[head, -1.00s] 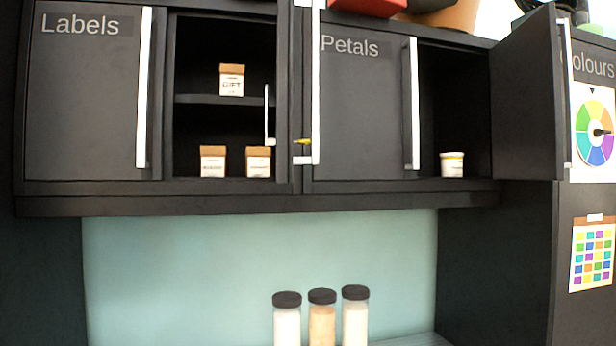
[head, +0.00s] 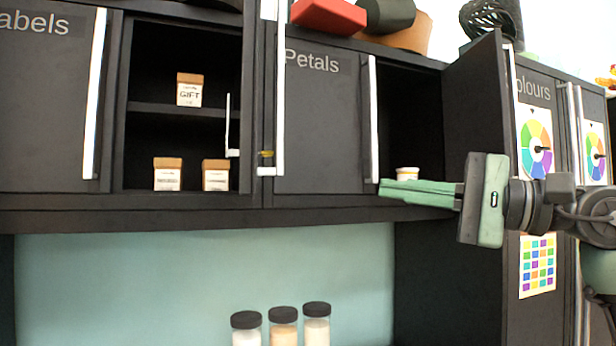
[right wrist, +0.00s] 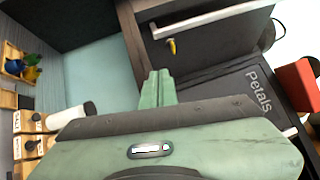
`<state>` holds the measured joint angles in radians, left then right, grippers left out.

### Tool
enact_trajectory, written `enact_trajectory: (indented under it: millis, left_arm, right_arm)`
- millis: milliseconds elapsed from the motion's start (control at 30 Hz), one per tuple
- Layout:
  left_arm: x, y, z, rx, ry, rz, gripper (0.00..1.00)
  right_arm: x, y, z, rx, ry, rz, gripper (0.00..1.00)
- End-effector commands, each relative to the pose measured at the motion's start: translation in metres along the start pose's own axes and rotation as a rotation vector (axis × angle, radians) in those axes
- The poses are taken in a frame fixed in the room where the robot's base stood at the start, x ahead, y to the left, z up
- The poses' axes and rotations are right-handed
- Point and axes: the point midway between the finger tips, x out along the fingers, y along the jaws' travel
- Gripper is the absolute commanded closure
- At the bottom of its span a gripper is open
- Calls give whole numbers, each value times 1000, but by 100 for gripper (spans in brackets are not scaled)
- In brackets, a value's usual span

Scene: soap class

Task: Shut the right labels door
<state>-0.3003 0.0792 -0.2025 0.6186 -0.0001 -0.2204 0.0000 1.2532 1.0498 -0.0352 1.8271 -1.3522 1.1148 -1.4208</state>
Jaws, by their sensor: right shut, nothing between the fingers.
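The black Labels cabinet is at the left of the head view, its left door (head: 50,110) closed. Its right door (head: 258,100) stands swung out toward me, seen almost edge-on, with a long white handle (head: 281,90). It also shows in the right wrist view, with its white handle (right wrist: 205,19) and a small yellow piece (right wrist: 172,47). My right gripper (head: 382,188) is shut and empty, pointing left in front of the Petals cabinet, apart from and to the right of the Labels door. Its green fingers (right wrist: 158,82) are together in the right wrist view. My left gripper is out of view.
Small labelled boxes (head: 189,90) stand on the open Labels shelves. The left Petals door (head: 325,120) is closed; the right one (head: 480,105) stands open, with a small tub (head: 407,173) inside. Several things lie on top. Jars (head: 283,328) stand below.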

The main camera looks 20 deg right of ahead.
Motion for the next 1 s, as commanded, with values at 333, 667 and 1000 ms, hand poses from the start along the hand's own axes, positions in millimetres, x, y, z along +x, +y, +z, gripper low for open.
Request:
enact_trajectory:
  millis: [333, 667, 1000]
  left_arm:
    - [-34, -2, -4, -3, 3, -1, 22]
    - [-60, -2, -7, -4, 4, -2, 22]
    - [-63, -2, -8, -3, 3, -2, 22]
  right_arm:
    - [66, -5, 3, 7, -10, 1, 100]
    - [116, -2, 22, 7, -9, 1, 100]
    - [125, 0, 30, 8, -7, -1, 100]
